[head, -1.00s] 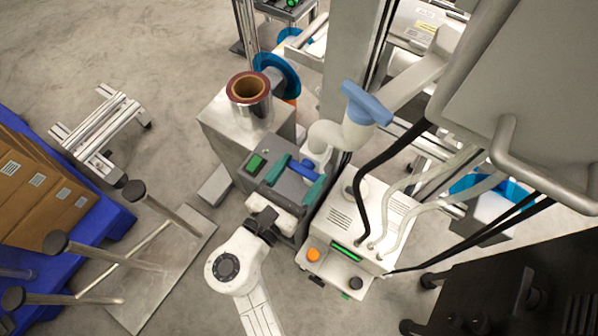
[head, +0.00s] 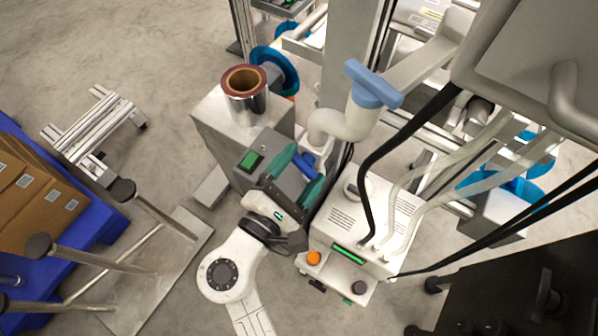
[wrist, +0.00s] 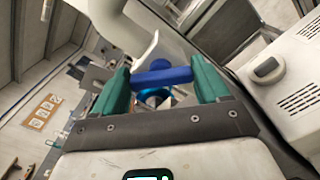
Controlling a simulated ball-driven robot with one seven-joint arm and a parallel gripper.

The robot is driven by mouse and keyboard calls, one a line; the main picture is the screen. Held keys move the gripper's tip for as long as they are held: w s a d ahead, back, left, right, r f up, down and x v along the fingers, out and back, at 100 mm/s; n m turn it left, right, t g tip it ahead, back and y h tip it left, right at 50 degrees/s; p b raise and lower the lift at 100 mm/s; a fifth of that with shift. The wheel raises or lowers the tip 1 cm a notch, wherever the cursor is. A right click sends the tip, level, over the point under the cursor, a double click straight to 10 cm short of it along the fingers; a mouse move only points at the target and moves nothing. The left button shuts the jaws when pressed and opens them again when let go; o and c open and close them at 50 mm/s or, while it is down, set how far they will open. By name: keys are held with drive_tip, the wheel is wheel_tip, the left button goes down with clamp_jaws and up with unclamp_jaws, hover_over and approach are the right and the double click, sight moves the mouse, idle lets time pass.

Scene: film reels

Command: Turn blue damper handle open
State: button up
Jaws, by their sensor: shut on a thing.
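The blue damper handle (head: 304,166) is a short dark blue bar at the foot of a white pipe (head: 345,124), seen near the middle of the head view. My gripper (head: 303,164) has green fingers, one at each end of the bar, and is shut on it. In the wrist view the blue handle (wrist: 162,76) spans between the two green fingertips of my gripper (wrist: 162,72). The handle's mount is mostly hidden behind the bar.
A white box (head: 375,222) with an orange knob and hoses stands close to the right of my gripper.

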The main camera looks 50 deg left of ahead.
drive_tip(key=m+b, duration=0.1)
drive_tip(key=m, duration=0.1)
drive_tip(key=m+b, duration=0.3)
drive_tip(key=shift+d+f+m, duration=0.1)
drive_tip(key=shift+f+m, duration=0.2)
drive_tip(key=shift+f, duration=0.05)
drive_tip(key=shift+m+b, duration=1.45)
drive_tip(key=shift+m, duration=0.55)
drive_tip(key=o, duration=1.1)
drive_tip(key=shift+r, duration=0.1)
drive_tip(key=shift+c, duration=0.2)
drive_tip(key=v, duration=1)
drive_tip(key=shift+s+p, duration=0.4)
drive_tip(key=shift+p, duration=0.05)
